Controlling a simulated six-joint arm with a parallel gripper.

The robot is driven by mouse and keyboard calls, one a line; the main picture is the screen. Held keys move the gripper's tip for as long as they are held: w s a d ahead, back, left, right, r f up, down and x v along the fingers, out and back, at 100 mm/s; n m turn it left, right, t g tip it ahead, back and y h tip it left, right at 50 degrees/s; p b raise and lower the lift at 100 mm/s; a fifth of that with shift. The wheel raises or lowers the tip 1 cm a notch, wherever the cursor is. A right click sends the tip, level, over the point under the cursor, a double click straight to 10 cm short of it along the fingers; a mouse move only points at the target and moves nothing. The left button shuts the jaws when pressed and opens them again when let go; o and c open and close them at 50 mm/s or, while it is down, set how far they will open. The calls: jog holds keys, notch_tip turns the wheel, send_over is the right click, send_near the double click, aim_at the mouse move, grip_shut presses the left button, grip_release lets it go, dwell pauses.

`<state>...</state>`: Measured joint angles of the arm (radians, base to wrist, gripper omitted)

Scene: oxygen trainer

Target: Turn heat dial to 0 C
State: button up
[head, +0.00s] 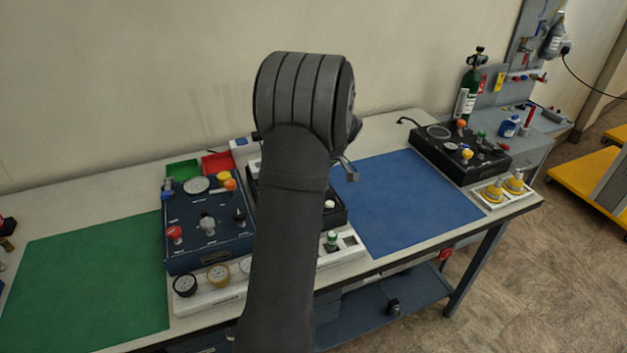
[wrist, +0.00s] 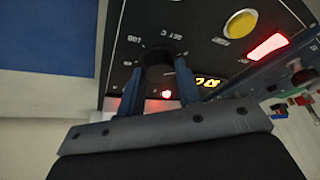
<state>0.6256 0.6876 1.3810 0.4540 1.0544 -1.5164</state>
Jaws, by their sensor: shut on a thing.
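A black round dial (wrist: 158,60) with printed marks around it sits on a dark panel (wrist: 205,45) in the wrist view. My gripper (wrist: 158,72) has one blue-grey finger on each side of the dial and is shut on it. The marks are too blurred and tilted to read for certain, and I cannot tell the dial's pointer position. A lit yellow display (wrist: 208,82) and a small glowing red lamp (wrist: 166,94) show near the right finger. In the head view my arm hides the dial and most of the black unit (head: 335,212).
The panel also bears a yellow button (wrist: 240,23) and a lit red switch (wrist: 267,46). A blue trainer box (head: 190,240) stands left of my arm, with a green mat (head: 85,285) beyond it. A blue mat (head: 410,205) lies clear to the right, before another black unit (head: 450,160).

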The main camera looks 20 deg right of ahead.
jog(key=shift+n, duration=0.4)
jog(key=shift+s, duration=0.1)
jog(key=o, duration=1)
jog(key=shift+c, duration=0.2)
jog(key=v, duration=1.7)
jog(key=shift+d+r, duration=0.2)
jog(key=shift+d, duration=0.05)
jog(key=shift+f, duration=0.1)
jog(key=x, duration=1.7)
jog(key=shift+a+f, duration=0.15)
jog(key=shift+a, duration=0.1)
